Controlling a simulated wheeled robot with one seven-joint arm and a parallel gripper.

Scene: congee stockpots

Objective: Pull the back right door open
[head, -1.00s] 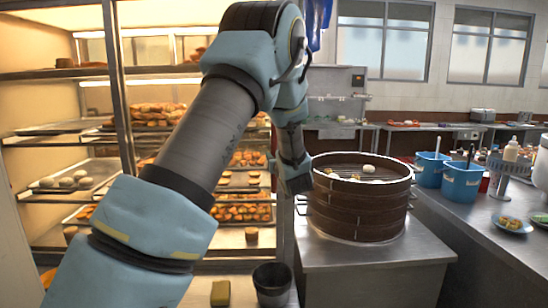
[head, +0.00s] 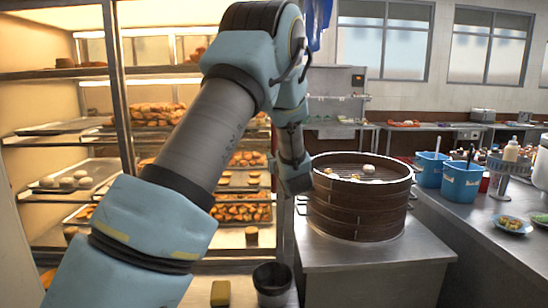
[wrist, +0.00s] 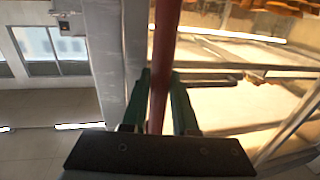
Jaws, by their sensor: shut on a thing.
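In the wrist view, a red upright bar (wrist: 165,40), which looks like a door handle, runs down between the green fingers of my gripper (wrist: 161,88). My gripper is shut on this bar. A grey metal upright (wrist: 115,60) stands just left of it. To the right, the lit cabinet interior with shelf rails (wrist: 250,75) shows. In the head view, the lit display cabinet (head: 118,95) stands at the left behind my arm. My arm hides the gripper and handle there. How far the door stands open cannot be told.
A round brown steamer (head: 360,205) with buns sits on a metal stand (head: 375,255) right of my arm. Blue containers (head: 460,182) stand on the right counter (head: 490,235). A dark bucket (head: 272,285) and a yellowish block (head: 220,293) are at the bottom.

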